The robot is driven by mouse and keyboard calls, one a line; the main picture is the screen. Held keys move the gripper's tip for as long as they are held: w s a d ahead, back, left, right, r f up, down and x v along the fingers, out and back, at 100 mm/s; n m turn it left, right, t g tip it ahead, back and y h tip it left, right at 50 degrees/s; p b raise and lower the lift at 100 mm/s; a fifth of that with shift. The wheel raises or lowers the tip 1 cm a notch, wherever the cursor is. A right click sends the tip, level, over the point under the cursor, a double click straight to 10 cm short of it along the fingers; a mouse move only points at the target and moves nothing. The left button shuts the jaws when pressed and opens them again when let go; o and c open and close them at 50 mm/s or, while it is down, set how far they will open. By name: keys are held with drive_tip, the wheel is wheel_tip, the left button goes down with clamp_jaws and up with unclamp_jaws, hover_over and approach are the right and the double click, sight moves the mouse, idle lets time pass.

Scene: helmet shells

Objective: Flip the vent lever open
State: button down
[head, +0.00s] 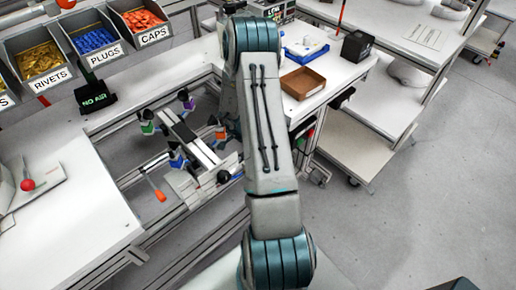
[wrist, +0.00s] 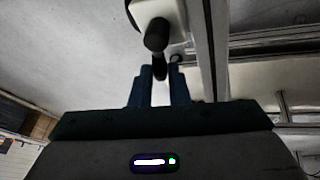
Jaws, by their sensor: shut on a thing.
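In the wrist view my gripper (wrist: 159,80) points up the picture with its two dark fingers close together. A black lever (wrist: 157,36) with a rounded end sticks out from a white block (wrist: 176,12) at the top. The lever's lower dark part reaches down between my fingertips, and the gripper is shut on it. The picture is dark there, so the exact grip and the lever's angle are hard to tell. No label shows on it, so I cannot confirm from the picture that it is the vent lever. In the head view my arm hides the gripper and this lever.
A rail fixture (head: 190,140) with coloured clamps and an orange-handled lever (head: 157,190) lies left of my arm. Bins of rivets (head: 38,62), plugs and caps stand at the back left. A brown tray (head: 303,83) sits behind. Floor at right (head: 420,200) is clear.

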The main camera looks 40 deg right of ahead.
drive_tip(key=shift+w+n+t+p, duration=0.2)
drive_tip(key=shift+n+t+p, duration=0.1)
drive_tip(key=shift+n+p, duration=0.4)
drive_tip(key=c, duration=1.4)
unclamp_jaws()
drive_tip(key=shift+r, duration=0.1)
drive_tip(key=v, duration=0.7)
drive_tip(key=p+v, duration=0.1)
drive_tip(key=v, duration=0.5)
drive_tip(key=shift+w+a+r, duration=0.15)
drive_tip(key=shift+a+r, duration=0.1)
drive_tip(key=shift+a, duration=0.1)
